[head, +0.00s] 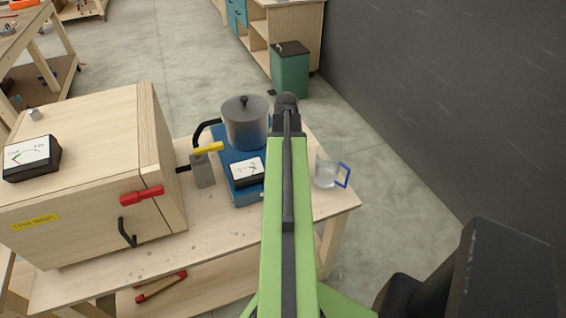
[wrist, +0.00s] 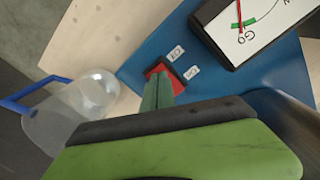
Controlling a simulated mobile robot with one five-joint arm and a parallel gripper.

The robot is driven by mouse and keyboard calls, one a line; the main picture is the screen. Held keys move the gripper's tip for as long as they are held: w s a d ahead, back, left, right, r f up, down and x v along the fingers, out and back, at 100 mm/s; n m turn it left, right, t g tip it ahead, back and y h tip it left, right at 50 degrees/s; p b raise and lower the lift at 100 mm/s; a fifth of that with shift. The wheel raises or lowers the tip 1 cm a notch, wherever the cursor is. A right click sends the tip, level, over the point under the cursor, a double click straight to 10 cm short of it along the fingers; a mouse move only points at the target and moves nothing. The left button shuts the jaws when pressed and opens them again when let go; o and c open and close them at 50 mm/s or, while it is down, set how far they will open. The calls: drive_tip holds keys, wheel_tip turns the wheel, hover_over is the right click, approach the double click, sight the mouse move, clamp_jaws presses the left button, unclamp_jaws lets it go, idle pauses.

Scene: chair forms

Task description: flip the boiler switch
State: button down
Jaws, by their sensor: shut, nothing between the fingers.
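The boiler is a grey metal pot with a lid (head: 245,122) on a blue base (head: 228,150), on the wooden table. The blue base also fills much of the wrist view (wrist: 220,75). A small red switch (wrist: 157,68) sits on it beside two small white labels, too small to read surely. My gripper (wrist: 158,84) is shut and empty, its green fingertips right at the red switch and partly covering it. I cannot tell whether they touch. In the head view my arm hides the switch and the gripper.
A gauge (head: 247,171) stands on the blue base and shows in the wrist view (wrist: 258,28). A clear jug with a blue handle (head: 326,174) stands right of my arm near the table edge. A wooden box (head: 75,225) with a red-handled latch and a yellow-handled valve (head: 203,170) are left.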

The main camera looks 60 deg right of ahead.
wheel_tip(320, 180, up, 7)
drive_tip(key=p, duration=0.6)
drive_tip(key=shift+f, duration=0.2)
drive_tip(key=shift+a, duration=0.1)
